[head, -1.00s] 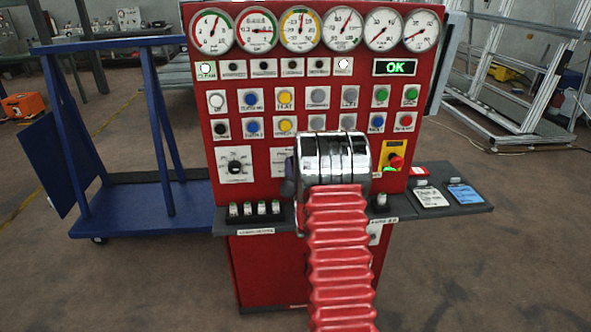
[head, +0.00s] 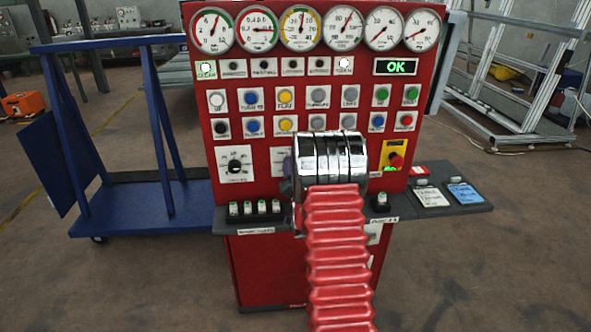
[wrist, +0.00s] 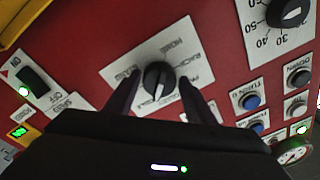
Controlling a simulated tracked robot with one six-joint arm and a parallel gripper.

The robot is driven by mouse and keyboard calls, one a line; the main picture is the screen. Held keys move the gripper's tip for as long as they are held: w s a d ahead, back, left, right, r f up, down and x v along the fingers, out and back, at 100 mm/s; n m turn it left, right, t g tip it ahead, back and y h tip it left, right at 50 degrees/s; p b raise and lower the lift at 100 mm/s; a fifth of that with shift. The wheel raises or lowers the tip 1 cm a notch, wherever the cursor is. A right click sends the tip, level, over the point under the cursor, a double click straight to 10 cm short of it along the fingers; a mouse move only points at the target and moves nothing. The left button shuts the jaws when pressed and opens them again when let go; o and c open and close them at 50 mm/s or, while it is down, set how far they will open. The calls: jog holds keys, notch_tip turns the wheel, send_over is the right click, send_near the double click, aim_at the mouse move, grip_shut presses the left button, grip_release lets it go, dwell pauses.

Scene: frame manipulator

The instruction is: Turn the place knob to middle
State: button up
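The place knob (wrist: 158,78) is a round black knob with a white pointer mark on a white label plate (wrist: 120,72) in the wrist view. The pointer mark faces the lower part of the picture. Several position words are printed around the knob, too blurred to read surely. My gripper (wrist: 160,84) is open, with one dark finger on each side of the knob. A narrow gap seems to show at each side; contact cannot be told. In the head view my arm hides the knob, and only a strip of its plate (head: 281,162) shows.
A numbered dial knob (wrist: 288,12) is at the upper right of the wrist view. A green-lit switch (wrist: 33,82) is at the left. Blue buttons (wrist: 252,102) are at the right. A ledge with small switches (head: 255,208) juts out below the red panel (head: 262,130).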

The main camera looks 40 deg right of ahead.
jog(key=shift+o, duration=1.3)
jog(key=shift+s+d+r, duration=0.1)
jog(key=shift+r, duration=0.05)
jog(key=v, duration=1.3)
jog(key=shift+s+a, duration=0.25)
jog(key=shift+s, duration=0.05)
jog(key=shift+f, duration=0.2)
